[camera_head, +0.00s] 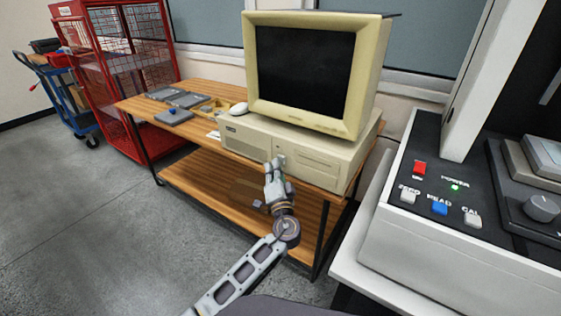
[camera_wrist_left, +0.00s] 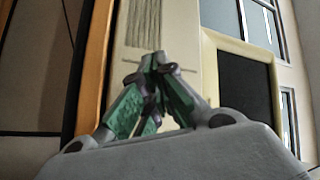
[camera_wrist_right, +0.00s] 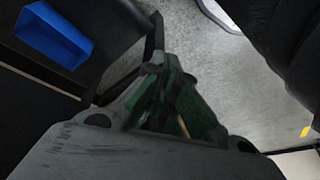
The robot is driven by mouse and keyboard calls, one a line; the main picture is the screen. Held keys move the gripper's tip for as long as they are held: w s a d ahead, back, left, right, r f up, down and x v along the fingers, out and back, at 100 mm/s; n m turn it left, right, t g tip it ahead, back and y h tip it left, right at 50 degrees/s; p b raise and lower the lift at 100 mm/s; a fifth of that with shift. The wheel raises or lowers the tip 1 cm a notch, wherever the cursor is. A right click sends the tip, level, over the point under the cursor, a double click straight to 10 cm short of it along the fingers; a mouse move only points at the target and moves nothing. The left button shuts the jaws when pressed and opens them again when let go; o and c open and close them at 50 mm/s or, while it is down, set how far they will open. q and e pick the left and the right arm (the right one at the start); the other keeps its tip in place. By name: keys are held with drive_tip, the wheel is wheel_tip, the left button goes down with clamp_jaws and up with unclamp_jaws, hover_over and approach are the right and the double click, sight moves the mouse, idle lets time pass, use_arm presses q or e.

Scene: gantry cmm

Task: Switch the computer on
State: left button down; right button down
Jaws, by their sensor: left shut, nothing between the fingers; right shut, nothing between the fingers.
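The computer is a beige desktop case (camera_head: 240,138) with a beige monitor (camera_head: 373,82) on top, standing on a wooden table. The monitor's screen is dark. My left gripper (camera_head: 277,163) is shut and empty, its fingertips at the front of the case near its middle; I cannot tell whether they touch it. In the left wrist view the shut fingers (camera_wrist_left: 154,60) hide part of the case front (camera_wrist_left: 150,30). The case's power button is not clearly made out. My right gripper shows only in the right wrist view (camera_wrist_right: 165,65), shut and empty, away from the computer.
A machine console (camera_head: 395,225) with red, white and blue buttons and a lit green lamp stands at the right. A white mouse (camera_head: 239,109) and grey trays lie left of the computer on the table (camera_head: 190,137). A red cage (camera_head: 110,70) and blue cart (camera_head: 70,100) stand far left.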

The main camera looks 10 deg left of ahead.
use_arm(q)
drive_tip(key=shift+w+d+b, duration=0.1)
drive_tip(key=shift+w+b, duration=0.2)
drive_tip(key=shift+w, duration=0.05)
drive_tip(key=shift+s, duration=0.25)
idle(0.3)
drive_tip(key=shift+s, duration=0.2)
drive_tip(key=shift+s, duration=0.1)
drive_tip(key=shift+s+a+b, duration=0.1)
drive_tip(key=shift+s+a, duration=0.3)
drive_tip(key=shift+s, duration=0.5)
drive_tip(key=shift+s+a+b, duration=0.15)
drive_tip(key=shift+s+a, duration=0.2)
drive_tip(key=shift+s, duration=0.6)
drive_tip(key=shift+s+a+b, duration=0.1)
drive_tip(key=shift+s+a, duration=0.3)
drive_tip(key=shift+s, duration=0.5)
idle(0.5)
